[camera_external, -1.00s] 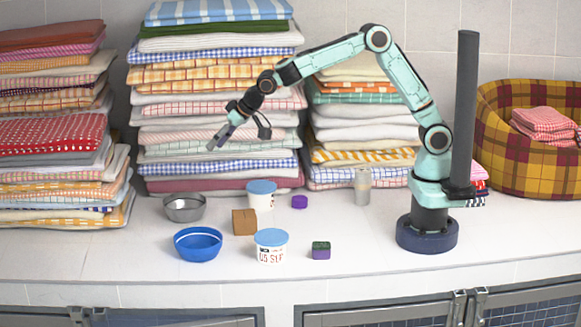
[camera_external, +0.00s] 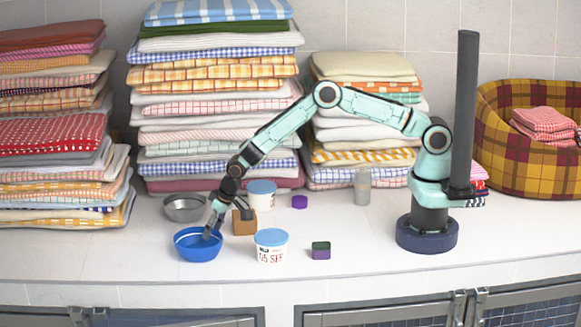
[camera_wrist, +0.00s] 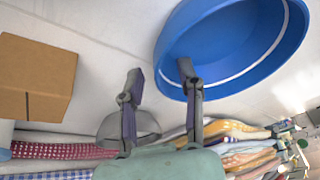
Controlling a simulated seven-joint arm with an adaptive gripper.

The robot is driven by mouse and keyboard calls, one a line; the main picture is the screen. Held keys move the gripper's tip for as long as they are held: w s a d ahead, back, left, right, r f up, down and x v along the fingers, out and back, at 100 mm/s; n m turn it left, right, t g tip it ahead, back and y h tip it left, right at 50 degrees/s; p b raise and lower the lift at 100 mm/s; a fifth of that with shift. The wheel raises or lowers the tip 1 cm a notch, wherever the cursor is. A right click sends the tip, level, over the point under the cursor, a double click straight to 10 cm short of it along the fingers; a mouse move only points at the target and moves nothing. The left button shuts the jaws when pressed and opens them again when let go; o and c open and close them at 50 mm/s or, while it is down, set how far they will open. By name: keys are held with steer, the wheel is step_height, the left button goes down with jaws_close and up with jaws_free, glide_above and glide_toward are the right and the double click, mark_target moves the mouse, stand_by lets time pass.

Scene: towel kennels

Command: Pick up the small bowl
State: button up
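A blue bowl (camera_external: 190,250) stands upright on the counter at left centre. It also fills the top right of the wrist view (camera_wrist: 235,75). A grey metal bowl (camera_external: 184,209), slightly smaller in the picture, stands behind it; it is partly behind my fingers in the wrist view (camera_wrist: 149,122). My gripper (camera_external: 224,226) is low at the blue bowl's right side, fingers apart and empty. In the wrist view my gripper (camera_wrist: 160,72) has one finger overlapping the bowl's inside and the other outside the rim. Whether either finger touches the bowl is unclear.
A brown block (camera_external: 243,226) is close right of my gripper. Blue-lidded tubs (camera_external: 271,248) (camera_external: 262,198) stand in front of and behind it. A green-and-purple block (camera_external: 321,251) and purple piece (camera_external: 300,202) lie to the right. Towel stacks (camera_external: 215,110) line the back.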

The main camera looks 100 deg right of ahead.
steer(key=shift+c, duration=0.3)
jaws_close()
